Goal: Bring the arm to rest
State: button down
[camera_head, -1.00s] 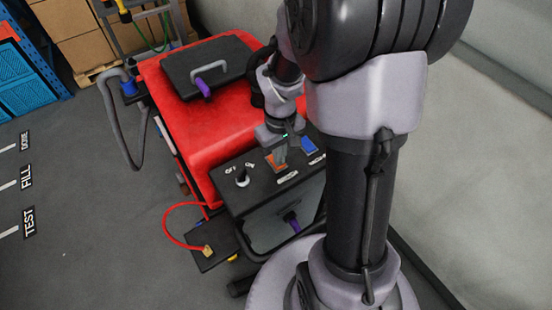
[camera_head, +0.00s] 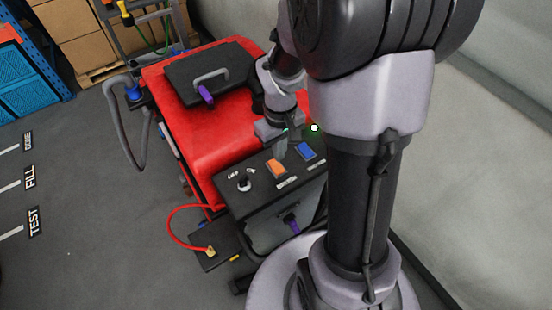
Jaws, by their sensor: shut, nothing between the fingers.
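My gripper (camera_head: 281,150) is shut and empty. It points down above the black control panel (camera_head: 258,196) at the near end of the red scrubber (camera_head: 205,125). Its fingertips are close to an orange button (camera_head: 276,168) and a blue button (camera_head: 305,151); I cannot tell whether they touch the panel. A small green-white light (camera_head: 314,128) glows behind the blue button. My arm's large column and upper links fill the right half of the view.
A black lid with a grey handle (camera_head: 211,75) lies on the scrubber. A knob (camera_head: 243,183) is on the panel. A grey hose (camera_head: 119,137) loops at the left. A red cable (camera_head: 170,226) curves to a black plate on the floor. Boxes and blue crates stand behind.

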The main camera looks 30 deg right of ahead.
jog(key=shift+r, duration=0.65)
